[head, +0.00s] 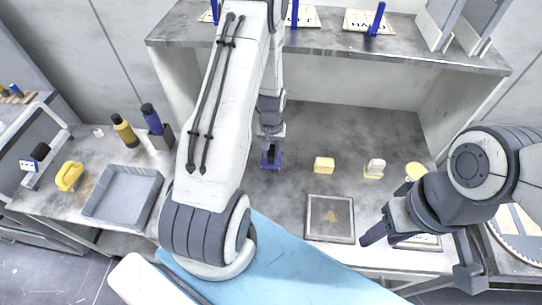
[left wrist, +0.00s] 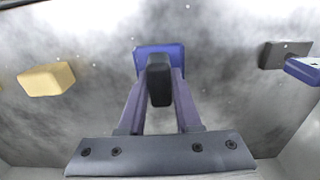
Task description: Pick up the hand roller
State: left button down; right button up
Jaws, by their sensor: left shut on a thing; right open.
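The hand roller, a blue piece (left wrist: 173,49) with a black handle (left wrist: 159,80), is between the fingers of my left gripper (left wrist: 159,88) in the left wrist view. In the head view my left gripper (head: 271,152) points down over the grey worktop, with the blue piece (head: 271,165) at its tip. The left gripper is shut on the black handle. I cannot tell whether the roller still touches the worktop. My right gripper (head: 375,234) is open and empty at the lower right, near the front edge; it is partly seen edge-on.
A yellow block (head: 324,164), a pale piece (head: 375,168) and a yellow disc (head: 416,171) lie to the right. A framed plate (head: 330,237) lies in front. A grey tray (head: 122,194), yellow bottle (head: 125,131) and blue bottle (head: 152,119) stand left. A shelf (head: 330,52) overhangs behind.

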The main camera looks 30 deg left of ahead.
aim_at(272, 149)
pick_arm(q)
jog(key=shift+r, duration=0.2)
dwell(0.6)
jog(key=shift+r+b, duration=0.45)
jog(key=shift+r, duration=0.1)
notch_tip(272, 149, up, 2)
jog(key=shift+w+r+b, duration=0.1)
jog(key=shift+r+b, duration=0.1)
jog(key=shift+b, duration=0.35)
jog(key=w+d+r+b, duration=0.3)
jog(key=w+d+r, duration=0.3)
jog(key=d, duration=0.3)
jog(key=shift+w+d+r, duration=0.25)
jog(key=shift+w+r, duration=0.1)
jog(key=shift+r, duration=0.25)
